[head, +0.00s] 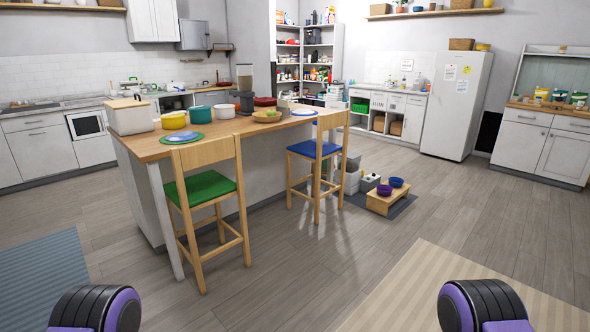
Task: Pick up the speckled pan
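I cannot make out a pan with clear speckles; at this distance surface patterns are too small to tell. Cookware stands on the wooden-topped island (236,127): a yellow pot (173,121), a teal pot (200,115) and a whitish pot (224,111). A dark red item (264,101) sits behind them, partly hidden. Small reddish cookware also shows on the back-left counter (222,84), too small to identify. Only purple and black parts of my two arms show at the bottom edge. Neither gripper is in view.
A green-seated chair (202,188) and a blue-seated chair (316,149) stand along the island's near side. A low wooden stand with purple and blue bowls (387,199) is right of them. Open floor (300,262) lies ahead; a striped rug (455,287) is at right.

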